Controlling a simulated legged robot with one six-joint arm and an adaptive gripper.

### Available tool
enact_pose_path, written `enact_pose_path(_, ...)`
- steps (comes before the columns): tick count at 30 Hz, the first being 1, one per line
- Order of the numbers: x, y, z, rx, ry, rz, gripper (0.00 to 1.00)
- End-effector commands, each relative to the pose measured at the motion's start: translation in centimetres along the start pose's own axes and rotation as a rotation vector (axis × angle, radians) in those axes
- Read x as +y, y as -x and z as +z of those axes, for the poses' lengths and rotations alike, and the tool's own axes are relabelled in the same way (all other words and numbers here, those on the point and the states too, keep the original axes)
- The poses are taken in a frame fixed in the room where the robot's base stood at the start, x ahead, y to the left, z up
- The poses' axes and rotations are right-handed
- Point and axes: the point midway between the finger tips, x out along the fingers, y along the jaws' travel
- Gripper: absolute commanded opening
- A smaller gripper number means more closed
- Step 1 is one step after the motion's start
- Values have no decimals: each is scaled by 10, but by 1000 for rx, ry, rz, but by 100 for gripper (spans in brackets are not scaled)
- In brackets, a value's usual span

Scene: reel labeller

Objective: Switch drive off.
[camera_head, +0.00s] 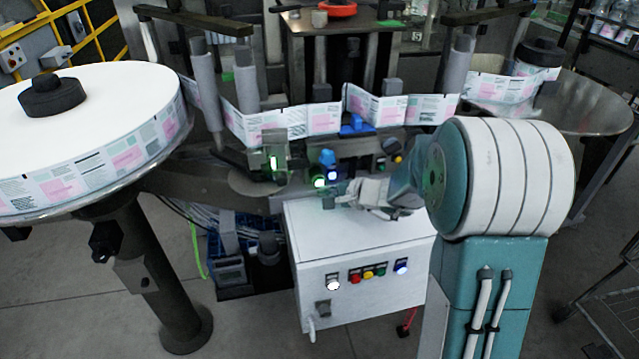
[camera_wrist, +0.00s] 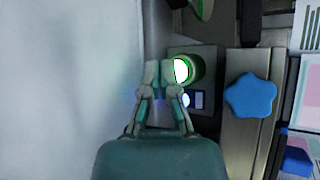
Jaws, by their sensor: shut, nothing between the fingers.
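My gripper (camera_head: 345,197) is shut and empty, just above the white cabinet's top, beside a small control panel. In the wrist view its closed fingertips (camera_wrist: 159,72) are at the left edge of a lit green-ringed button (camera_wrist: 183,70); I cannot tell whether they touch it. This green light (camera_head: 320,183) also shows in the head view, left of the fingers. A smaller blue-lit control (camera_wrist: 186,100) is just below it in the wrist view, partly beside the fingers. No label naming the drive is readable.
A white cabinet (camera_head: 350,250) carries a row of lit and coloured buttons on its front. A blue star knob (camera_wrist: 250,95) is right of the panel. A large label reel (camera_head: 90,85) stands at the left, and the label web (camera_head: 290,125) runs behind the panel.

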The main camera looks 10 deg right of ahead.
Motion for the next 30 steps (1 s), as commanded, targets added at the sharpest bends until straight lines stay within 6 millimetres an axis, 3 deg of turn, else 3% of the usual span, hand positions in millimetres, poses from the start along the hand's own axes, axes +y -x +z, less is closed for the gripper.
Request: enact_pose_path(30,-7,-7,-5,-1,0,0,0)
